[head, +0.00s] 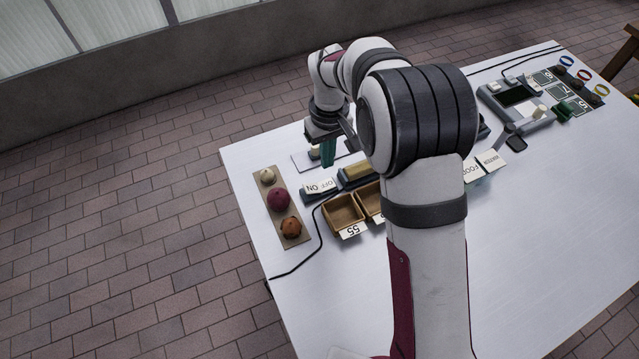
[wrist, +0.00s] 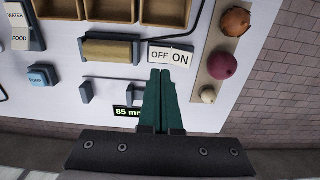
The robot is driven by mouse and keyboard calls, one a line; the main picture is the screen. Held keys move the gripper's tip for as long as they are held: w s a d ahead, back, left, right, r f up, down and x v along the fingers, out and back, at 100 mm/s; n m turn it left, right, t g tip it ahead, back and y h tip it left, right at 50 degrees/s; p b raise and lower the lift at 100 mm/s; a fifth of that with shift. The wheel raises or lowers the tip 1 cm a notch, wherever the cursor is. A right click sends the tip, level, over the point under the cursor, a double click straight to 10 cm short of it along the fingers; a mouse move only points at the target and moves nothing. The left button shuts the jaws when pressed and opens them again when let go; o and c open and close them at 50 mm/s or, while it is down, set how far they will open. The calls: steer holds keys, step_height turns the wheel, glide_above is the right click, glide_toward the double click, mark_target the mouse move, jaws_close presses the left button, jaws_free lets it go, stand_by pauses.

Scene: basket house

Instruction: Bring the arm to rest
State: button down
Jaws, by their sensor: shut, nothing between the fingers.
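My gripper (head: 328,152) has green fingers pointing down over the far left part of the white table (head: 520,240). In the wrist view the two fingers of my gripper (wrist: 160,75) lie together, shut and empty. Their tips show just below the OFF/ON switch label (wrist: 171,56); whether they touch anything cannot be told. My own arm hides the middle of the table in the head view.
A board with a beet (head: 279,198), an onion (head: 291,227) and a small pale bulb (head: 267,176) lies at the left edge. Wooden bins (head: 343,211), a yellow roller (wrist: 110,50) and an 85 mm display (wrist: 127,112) are close by. The table's right front is clear.

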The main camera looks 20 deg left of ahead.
steer(key=s+d+r+m, duration=0.5)
steer(key=s+d+r, duration=0.1)
steer(key=d+r, duration=0.45)
steer(key=s+d+m+y, duration=0.1)
steer(key=s+d+m, duration=0.3)
steer(key=s, duration=0.6)
steer(key=s+d+r+m, duration=0.1)
steer(key=s+d+m, duration=0.4)
steer(key=s, duration=0.5)
steer(key=shift+s+d+r+m+y, duration=0.2)
steer(key=shift+d+r+m+y, duration=0.15)
steer(key=shift+d, duration=0.25)
steer(key=shift+f, duration=0.1)
